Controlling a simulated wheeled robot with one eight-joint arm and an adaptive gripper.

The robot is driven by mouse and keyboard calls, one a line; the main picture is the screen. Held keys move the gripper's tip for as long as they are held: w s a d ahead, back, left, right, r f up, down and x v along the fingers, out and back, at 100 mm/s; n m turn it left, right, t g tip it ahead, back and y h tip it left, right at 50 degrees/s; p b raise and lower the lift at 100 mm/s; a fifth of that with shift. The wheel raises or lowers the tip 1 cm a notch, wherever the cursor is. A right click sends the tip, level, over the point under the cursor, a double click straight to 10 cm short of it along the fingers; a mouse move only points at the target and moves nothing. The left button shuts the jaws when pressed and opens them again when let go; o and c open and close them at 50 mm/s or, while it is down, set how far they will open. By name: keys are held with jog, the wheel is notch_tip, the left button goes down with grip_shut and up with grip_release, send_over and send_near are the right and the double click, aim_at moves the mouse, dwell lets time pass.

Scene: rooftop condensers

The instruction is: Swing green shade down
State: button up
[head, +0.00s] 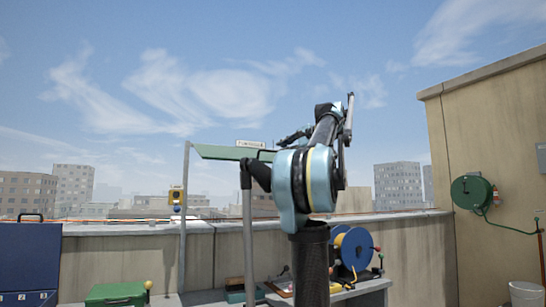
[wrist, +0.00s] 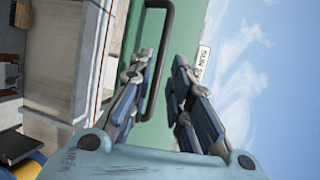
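The green shade (head: 222,152) is a flat panel seen nearly edge-on in the head view, raised beside a grey post, with a white label (head: 250,143) on top. In the wrist view the shade (wrist: 189,28) fills the middle, and its dark bar handle (wrist: 167,38) runs down between my fingers. My gripper (wrist: 165,60) is open, one finger on each side of the bar, which is closer to the left finger. I cannot tell whether they touch. In the head view my gripper (head: 290,137) is beside the shade's right end, partly hidden by my arm.
A blue reel (head: 354,248) sits on a bench at right. A green case (head: 115,295) and blue cabinet (head: 28,258) are at left. A green hose reel (head: 472,192) hangs on the wall.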

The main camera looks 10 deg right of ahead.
jog(key=shift+x, duration=3.2)
jog(key=shift+c, duration=0.6)
grip_shut()
